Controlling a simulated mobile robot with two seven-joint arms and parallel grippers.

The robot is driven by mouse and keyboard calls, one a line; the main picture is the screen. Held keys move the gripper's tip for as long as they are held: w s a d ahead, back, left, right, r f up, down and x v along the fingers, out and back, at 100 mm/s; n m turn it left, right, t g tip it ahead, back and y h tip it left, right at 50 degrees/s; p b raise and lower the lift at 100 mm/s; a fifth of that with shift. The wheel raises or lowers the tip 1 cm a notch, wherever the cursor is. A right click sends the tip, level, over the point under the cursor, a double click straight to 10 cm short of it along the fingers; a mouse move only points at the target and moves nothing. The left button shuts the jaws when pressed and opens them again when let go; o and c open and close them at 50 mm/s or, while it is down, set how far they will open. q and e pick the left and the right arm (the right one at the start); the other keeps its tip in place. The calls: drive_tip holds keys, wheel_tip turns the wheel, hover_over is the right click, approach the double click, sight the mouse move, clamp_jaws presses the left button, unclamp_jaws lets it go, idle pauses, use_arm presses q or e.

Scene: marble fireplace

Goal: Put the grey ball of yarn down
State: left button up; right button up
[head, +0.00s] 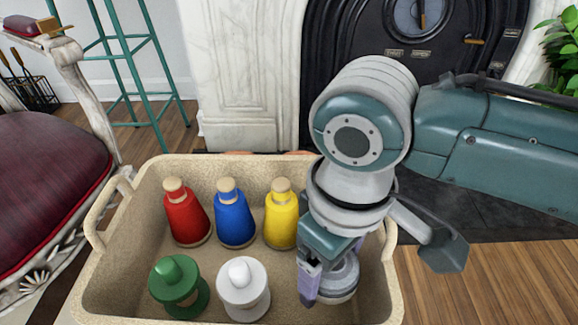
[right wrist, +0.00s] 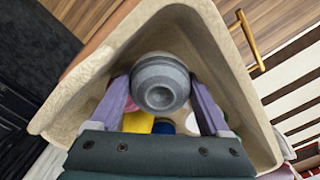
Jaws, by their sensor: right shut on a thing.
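The grey ball of yarn (head: 343,277) looks like a grey round-topped body with a ringed top. It is at the front right of the beige basket (head: 392,262), inside its walls. My right gripper (head: 328,282) reaches down over that corner and is shut on the grey yarn. In the right wrist view the grey yarn (right wrist: 160,80) sits between the two purple fingers (right wrist: 160,100). Its underside is hidden, so I cannot tell whether it touches the basket floor. My left gripper is not in view.
The basket also holds red (head: 184,212), blue (head: 234,218) and yellow (head: 281,216) yarn cones at the back, with green (head: 178,289) and white (head: 243,290) pieces in front. A red-cushioned chair (head: 50,190) stands left. The black fireplace (head: 345,50) is behind.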

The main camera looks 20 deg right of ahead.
sight(326, 287)
wheel_tip(326, 287, down, 5)
drive_tip(key=b, duration=0.3)
drive_tip(key=o, duration=1.2)
drive_tip(key=shift+f, duration=0.1)
